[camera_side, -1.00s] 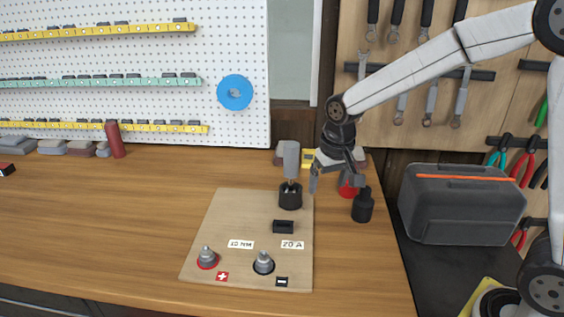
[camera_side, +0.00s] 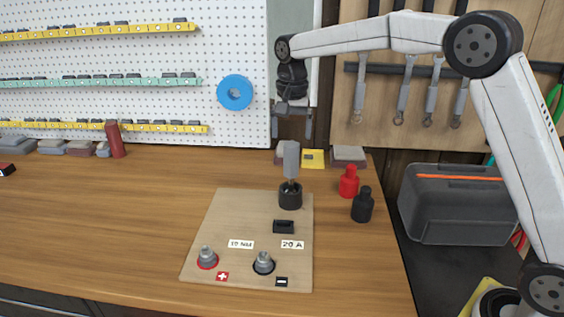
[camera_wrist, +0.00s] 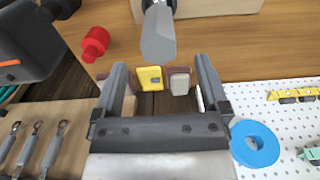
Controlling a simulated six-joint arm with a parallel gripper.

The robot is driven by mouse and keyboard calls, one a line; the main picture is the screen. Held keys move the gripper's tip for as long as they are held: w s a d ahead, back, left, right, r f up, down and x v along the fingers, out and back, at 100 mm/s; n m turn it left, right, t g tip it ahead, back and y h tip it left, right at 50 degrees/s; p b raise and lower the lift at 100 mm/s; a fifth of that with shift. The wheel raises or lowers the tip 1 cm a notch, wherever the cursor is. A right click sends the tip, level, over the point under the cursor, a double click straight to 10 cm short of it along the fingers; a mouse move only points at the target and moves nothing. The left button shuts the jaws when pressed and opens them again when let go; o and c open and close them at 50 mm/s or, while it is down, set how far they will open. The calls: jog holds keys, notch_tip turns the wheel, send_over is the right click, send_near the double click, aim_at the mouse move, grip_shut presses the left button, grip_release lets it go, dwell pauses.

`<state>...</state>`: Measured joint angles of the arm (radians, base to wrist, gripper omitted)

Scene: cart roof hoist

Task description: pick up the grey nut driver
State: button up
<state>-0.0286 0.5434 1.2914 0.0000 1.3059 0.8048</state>
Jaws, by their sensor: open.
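The grey nut driver (camera_side: 291,160) stands upright in a round black holder (camera_side: 290,197) at the back right of the wooden board (camera_side: 235,215). Its grey handle points up. My gripper (camera_side: 291,140) is open and empty, pointing down just above the handle in the side view. In the wrist view the grey handle (camera_wrist: 158,36) lies at the top middle, roughly between the lines of my two fingers (camera_wrist: 160,66). I cannot tell the exact gap between fingertips and handle.
A red bottle-shaped piece (camera_side: 348,182) and a black one (camera_side: 363,205) stand right of the board. Two terminals (camera_side: 207,256) (camera_side: 263,262) stand at its front. A grey toolbox (camera_side: 460,203) is beyond the table's right edge. The pegboard (camera_side: 150,60) stands behind.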

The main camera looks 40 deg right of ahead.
aim_at(291, 158)
jog(key=shift+f, duration=3.85)
grip_shut()
